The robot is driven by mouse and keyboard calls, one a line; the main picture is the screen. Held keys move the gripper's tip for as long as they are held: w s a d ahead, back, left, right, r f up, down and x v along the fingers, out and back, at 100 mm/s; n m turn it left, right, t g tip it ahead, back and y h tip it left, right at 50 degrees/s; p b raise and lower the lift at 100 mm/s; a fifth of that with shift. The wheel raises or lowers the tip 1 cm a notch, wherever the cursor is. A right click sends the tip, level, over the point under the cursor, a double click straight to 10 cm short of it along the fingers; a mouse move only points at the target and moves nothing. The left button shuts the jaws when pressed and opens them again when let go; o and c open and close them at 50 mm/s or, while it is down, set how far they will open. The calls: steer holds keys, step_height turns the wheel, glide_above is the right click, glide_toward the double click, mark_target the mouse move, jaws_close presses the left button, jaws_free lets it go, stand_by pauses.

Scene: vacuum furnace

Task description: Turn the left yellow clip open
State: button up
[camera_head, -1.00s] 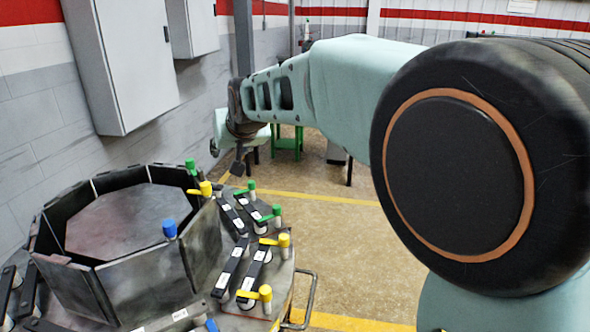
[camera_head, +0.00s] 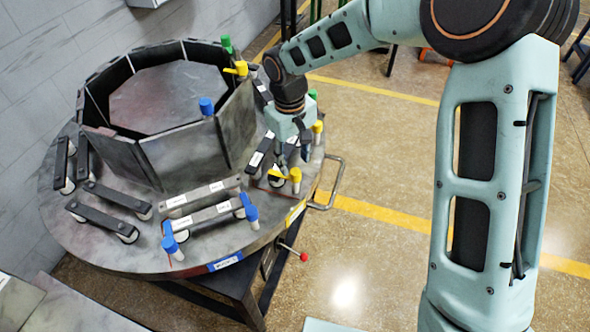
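The near yellow clip (camera_head: 295,180) sits on the right front part of the round furnace flange (camera_head: 110,240), with its yellow lever pointing left. A second yellow clip (camera_head: 317,128) stands farther back, to its right, partly covered by my arm. Another yellow clip (camera_head: 238,69) is up at the wall of the octagonal chamber. My gripper (camera_head: 295,155) points down just behind and above the near yellow clip, close to its black bar. Its fingertips are small and dark against the bars. I cannot tell whether they touch anything or how far apart they are.
A metal handle (camera_head: 332,185) juts out at the right. The floor to the right is clear.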

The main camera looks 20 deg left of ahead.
mark_target(295, 170)
step_height(295, 170, down, 5)
steer(key=shift+w+f, duration=0.1)
steer(key=shift+f, duration=0.1)
jaws_close()
stand_by(0.4)
